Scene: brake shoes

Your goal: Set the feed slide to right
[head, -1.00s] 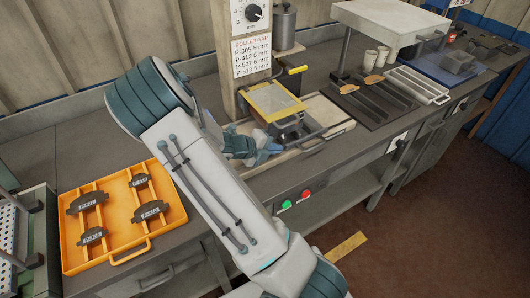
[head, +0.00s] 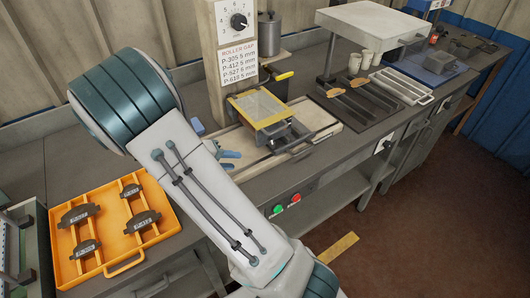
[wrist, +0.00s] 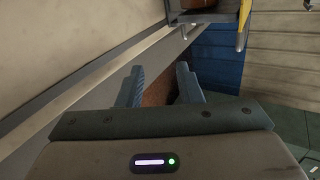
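The feed slide (head: 287,137), a dark tray with a bar handle at its front right, sits on a long cream base (head: 326,122) under the yellow-framed guard (head: 258,107). It is toward the right of the base; a short bare strip shows at its right and a longer one at its left. My gripper (head: 229,158) is left of the slide, near the base's front edge, apart from the slide and partly hidden by my arm. In the wrist view my gripper (wrist: 162,86) has its blue fingers apart with nothing between them. A yellow-edged frame shows at that view's top.
The machine column (head: 233,50) carries a dial and a roller gap label. An orange tray (head: 166,238) with several brake shoes lies at left. Green and red buttons (head: 286,204) are on the bench front. A dark mat (head: 349,112) and a raised white hood (head: 372,22) stand at right.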

